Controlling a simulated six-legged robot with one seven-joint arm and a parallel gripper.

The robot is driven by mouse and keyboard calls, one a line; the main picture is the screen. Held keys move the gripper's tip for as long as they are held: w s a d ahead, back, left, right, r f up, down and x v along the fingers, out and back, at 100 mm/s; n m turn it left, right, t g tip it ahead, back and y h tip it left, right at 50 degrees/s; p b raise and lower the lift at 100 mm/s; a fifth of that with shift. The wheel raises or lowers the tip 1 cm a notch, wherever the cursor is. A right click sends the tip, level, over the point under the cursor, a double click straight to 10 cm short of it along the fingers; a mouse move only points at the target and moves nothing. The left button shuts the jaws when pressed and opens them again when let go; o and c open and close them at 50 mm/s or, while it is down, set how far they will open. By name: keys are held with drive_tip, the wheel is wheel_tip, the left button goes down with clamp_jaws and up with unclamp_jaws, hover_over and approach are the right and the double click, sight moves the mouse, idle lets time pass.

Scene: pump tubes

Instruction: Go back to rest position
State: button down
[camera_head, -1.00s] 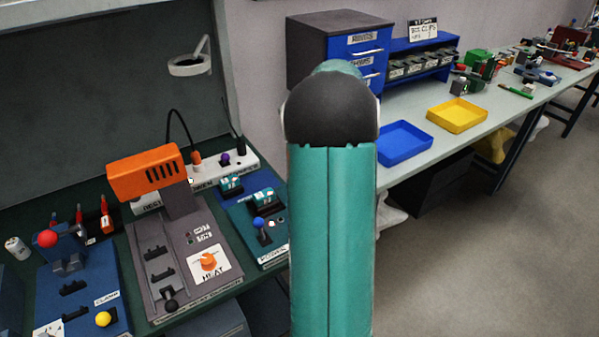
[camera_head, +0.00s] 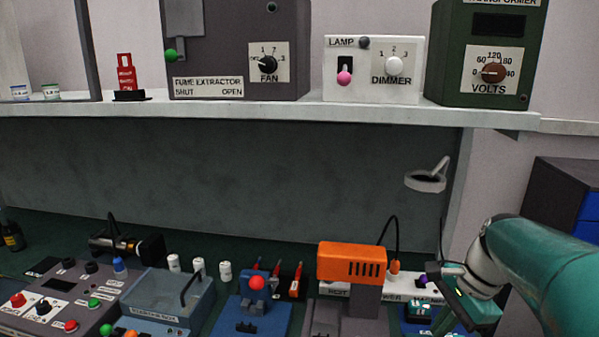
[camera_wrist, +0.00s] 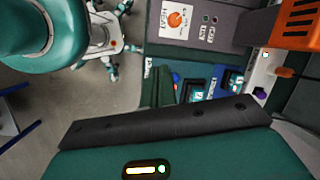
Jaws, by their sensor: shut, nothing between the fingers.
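My teal arm enters the head view from the lower right, and its end hangs low over the right part of the bench. My gripper (camera_head: 441,318) is at the lower right there, partly cut off by the frame's bottom edge, with the white power strip (camera_head: 410,288) close by in the picture.
The orange heater head (camera_head: 352,262) stands left of my gripper. A blue clamp station with a red ball (camera_head: 257,283) is further left. A shelf (camera_head: 250,108) carries the fan, lamp and transformer boxes above. A ring lamp (camera_head: 427,182) hangs above the arm's end.

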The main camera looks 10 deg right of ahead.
drive_tip(key=s+a+n+t+h, duration=0.1)
drive_tip(key=s+a+n+t, duration=0.1)
drive_tip(key=s+a+n, duration=0.2)
drive_tip(key=s+a+n+t+h, duration=0.2)
drive_tip(key=s+a+n, duration=0.3)
drive_tip(key=a+n, duration=0.6)
drive_tip(key=shift+a+r+n, duration=0.15)
drive_tip(key=shift+r+n, duration=0.25)
drive_tip(key=shift+n, duration=0.7)
